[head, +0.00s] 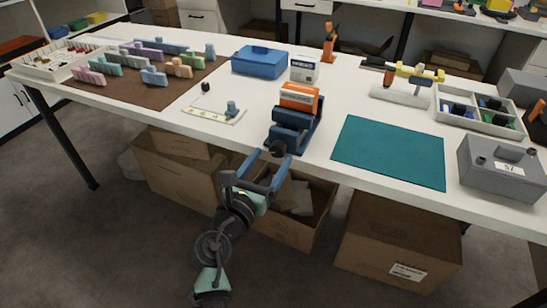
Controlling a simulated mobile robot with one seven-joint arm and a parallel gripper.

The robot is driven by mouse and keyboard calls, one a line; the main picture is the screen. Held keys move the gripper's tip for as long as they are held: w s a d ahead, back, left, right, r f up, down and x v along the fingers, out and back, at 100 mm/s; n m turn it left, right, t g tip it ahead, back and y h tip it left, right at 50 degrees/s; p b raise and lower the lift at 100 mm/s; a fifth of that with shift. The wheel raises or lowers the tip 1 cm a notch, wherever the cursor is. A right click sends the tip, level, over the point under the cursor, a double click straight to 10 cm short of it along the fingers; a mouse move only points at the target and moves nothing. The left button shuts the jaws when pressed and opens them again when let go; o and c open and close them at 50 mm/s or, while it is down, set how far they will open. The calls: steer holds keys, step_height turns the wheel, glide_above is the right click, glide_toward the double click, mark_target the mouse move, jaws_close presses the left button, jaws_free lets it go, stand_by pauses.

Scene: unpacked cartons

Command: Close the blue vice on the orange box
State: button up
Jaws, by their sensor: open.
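The blue vice (288,136) stands at the table's front edge, a dark round knob (278,148) on its near end. The orange box (299,97), with a white label band, sits upright in the top of the vice between its jaws. Whether both jaws touch the box I cannot tell. My gripper (266,159) is open and empty, its two blue fingers pointing up toward the table edge. It is just in front of the vice and below it in the picture. The right fingertip is close to the knob; whether they touch is unclear.
A small board with a blue knob (214,109) lies left of the vice, a teal mat (390,152) to its right. A white-and-blue carton (305,69) and a blue case (259,62) stand behind.

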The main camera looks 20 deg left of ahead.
steer(key=shift+w, duration=1.15)
jaws_close()
